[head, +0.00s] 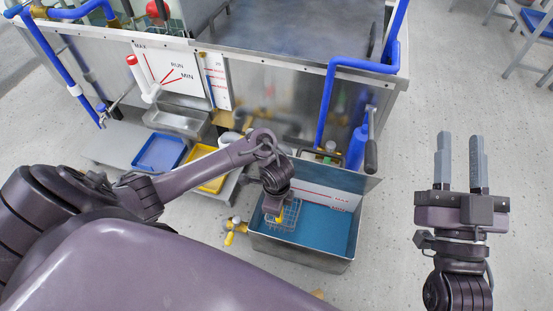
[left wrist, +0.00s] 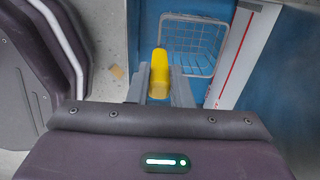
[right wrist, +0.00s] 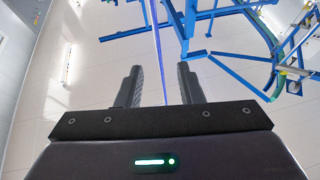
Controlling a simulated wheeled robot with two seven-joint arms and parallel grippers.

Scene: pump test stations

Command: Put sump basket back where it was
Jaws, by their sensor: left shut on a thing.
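The sump basket (left wrist: 195,45) is a small wire basket with a yellow handle (left wrist: 158,72). In the left wrist view my left gripper (left wrist: 157,82) is shut on the yellow handle, and the basket lies just beyond the fingertips. In the head view the basket (head: 289,216) is at the left end of the open metal sump tank (head: 345,248), which has a blue inside and a white MIN/MAX scale plate. My left arm partly hides the basket. I cannot tell if it touches the tank floor. My right gripper (head: 459,165) is open and empty, right of the tank.
A yellow-handled valve (head: 233,230) sticks out from the tank's left side. A blue tray (head: 159,153) and a yellow tray (head: 208,178) sit on a low shelf at left. Blue pipes (head: 328,95) and a metal bench stand behind the tank.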

